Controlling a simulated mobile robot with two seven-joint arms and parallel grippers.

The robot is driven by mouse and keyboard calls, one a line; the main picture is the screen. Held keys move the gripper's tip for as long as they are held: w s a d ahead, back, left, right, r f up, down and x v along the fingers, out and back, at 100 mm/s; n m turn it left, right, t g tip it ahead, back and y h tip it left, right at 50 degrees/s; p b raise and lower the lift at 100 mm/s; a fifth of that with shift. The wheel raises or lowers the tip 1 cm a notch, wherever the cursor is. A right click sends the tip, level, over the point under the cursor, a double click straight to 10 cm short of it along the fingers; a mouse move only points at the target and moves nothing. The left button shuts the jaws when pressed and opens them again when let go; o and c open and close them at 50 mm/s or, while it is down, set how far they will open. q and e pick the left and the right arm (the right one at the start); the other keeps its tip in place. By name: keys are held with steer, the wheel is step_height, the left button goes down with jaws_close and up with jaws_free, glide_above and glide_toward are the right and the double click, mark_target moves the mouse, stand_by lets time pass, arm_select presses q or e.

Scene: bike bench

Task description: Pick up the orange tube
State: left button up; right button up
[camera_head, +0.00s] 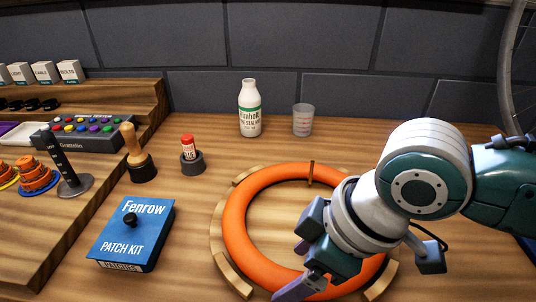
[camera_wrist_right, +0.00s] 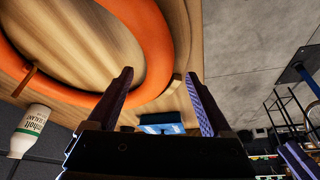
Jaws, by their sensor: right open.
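The orange tube (camera_head: 240,235) is a thick ring lying flat in a wooden cradle (camera_head: 222,265) on the bench. It also shows in the right wrist view (camera_wrist_right: 155,62), where part of its curve lies beyond and between the fingers. My right gripper (camera_head: 299,268) is open and empty at the near side of the ring, with its fingers pointing left. The open fingers also show in the right wrist view (camera_wrist_right: 158,80). My right arm hides the ring's right part. I cannot tell whether a finger touches the tube. My left gripper is not in view.
A blue patch kit box (camera_head: 150,230) stands left of the ring. Behind are a red-capped stick in a holder (camera_head: 191,160), a wood-handled tool (camera_head: 135,155), a white sealant bottle (camera_head: 250,110) and a clear cup (camera_head: 302,121). A raised shelf (camera_head: 120,97) fills the left.

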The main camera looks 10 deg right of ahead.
mark_target(285, 275)
steer(key=x, duration=0.3)
steer(key=shift+w+a+f+b, duration=0.1)
steer(key=shift+w+f+b, duration=0.05)
steer(key=shift+f+b, duration=0.25)
steer(key=shift+r, duration=0.1)
jaws_close()
